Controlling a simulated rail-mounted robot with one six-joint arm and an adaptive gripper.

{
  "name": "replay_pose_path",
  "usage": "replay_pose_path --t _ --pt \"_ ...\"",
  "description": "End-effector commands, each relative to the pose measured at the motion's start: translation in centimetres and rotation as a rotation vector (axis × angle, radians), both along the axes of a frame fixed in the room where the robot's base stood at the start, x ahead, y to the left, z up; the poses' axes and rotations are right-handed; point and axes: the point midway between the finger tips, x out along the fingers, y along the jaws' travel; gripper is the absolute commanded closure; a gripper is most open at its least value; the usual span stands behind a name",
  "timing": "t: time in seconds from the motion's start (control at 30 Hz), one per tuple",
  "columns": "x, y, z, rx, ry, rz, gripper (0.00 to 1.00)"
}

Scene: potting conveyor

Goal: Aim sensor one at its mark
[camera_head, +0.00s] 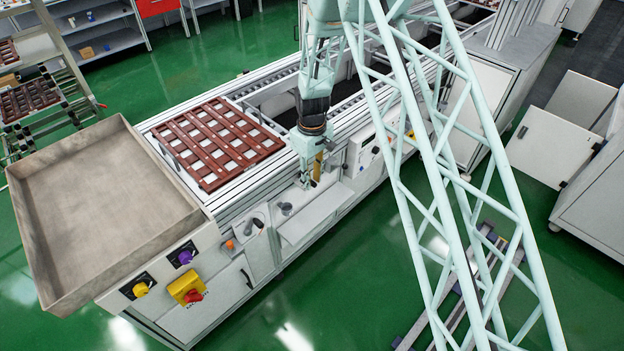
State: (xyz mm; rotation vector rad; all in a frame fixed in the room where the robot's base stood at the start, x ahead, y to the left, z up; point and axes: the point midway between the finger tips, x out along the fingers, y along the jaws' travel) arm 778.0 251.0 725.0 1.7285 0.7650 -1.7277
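My gripper (308,178) hangs at the front side of the conveyor, over a pale narrow shelf (310,218). A small yellow part shows beside its fingers; I cannot tell if it is held or stands behind them. The fingers are too small to tell whether they are open or shut. A dark grey device (258,222) and a small grey round device (286,208) sit on the front edge, left of my gripper. Either may be a sensor; I cannot tell which is sensor one. I cannot make out a mark.
A brown slatted tray (218,142) lies on the conveyor. A large grey bin (190,208) stands at its left end. Below are a yellow knob (141,289), a purple knob (185,257), and a red switch on a yellow box (187,289).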

Motion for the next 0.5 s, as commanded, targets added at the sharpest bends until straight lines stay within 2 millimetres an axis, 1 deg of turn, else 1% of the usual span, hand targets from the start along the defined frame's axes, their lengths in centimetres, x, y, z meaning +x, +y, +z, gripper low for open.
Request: replay_pose_path --t 0.3,0.5 --pt "-0.01 -0.02 0.07 0.000 0.000 0.000 0.77" --pt "0.04 -0.01 0.81 0.001 -0.001 0.000 0.77"
